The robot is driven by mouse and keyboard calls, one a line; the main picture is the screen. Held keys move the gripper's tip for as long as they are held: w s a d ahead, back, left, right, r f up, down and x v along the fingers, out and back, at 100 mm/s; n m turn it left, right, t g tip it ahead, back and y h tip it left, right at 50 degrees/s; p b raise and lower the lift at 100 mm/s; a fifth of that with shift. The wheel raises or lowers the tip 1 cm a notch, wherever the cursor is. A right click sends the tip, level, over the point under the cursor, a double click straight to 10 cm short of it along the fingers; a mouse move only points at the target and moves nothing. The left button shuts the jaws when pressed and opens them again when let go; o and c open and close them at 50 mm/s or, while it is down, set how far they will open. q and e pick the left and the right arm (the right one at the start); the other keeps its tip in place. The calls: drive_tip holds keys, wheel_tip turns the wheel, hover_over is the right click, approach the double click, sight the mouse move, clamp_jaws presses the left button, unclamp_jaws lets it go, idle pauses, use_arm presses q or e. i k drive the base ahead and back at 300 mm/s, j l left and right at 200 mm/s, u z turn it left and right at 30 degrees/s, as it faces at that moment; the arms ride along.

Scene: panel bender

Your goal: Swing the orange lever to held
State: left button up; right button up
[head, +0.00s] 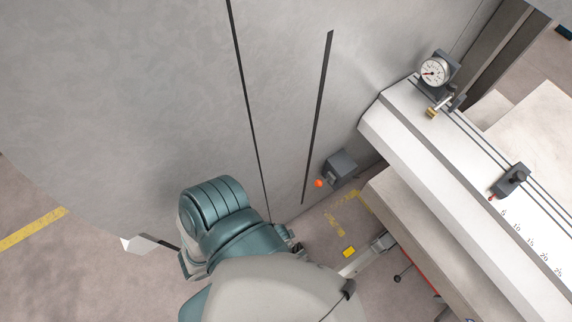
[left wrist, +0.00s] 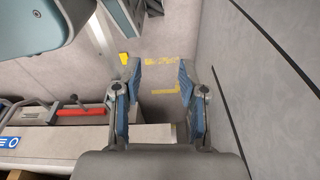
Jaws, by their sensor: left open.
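The orange lever shows in the head view as a small orange ball knob (head: 319,183) beside a dark grey box (head: 341,167) low on the large grey panel. My left arm reaches in from the bottom of the head view, and its gripper is largely hidden there behind the arm. In the left wrist view my left gripper (left wrist: 159,68) is open, with its blue-padded fingers apart. A plain grey block face (left wrist: 160,105) shows between the fingers; I cannot tell if it is the lever's box. The orange knob cannot be made out in that view. My right gripper is not in view.
A pale machine bed (head: 450,150) with a dial gauge (head: 433,72) and a dark slider stop (head: 512,181) runs along the right. The grey panel (head: 170,90) fills the upper left. A red bar (left wrist: 80,111) lies left of the gripper. Yellow markings (left wrist: 165,88) are on the floor.

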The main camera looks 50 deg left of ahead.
sight(318, 184)
drive_tip(key=l+u, duration=0.15)
drive_tip(key=u, duration=1.25)
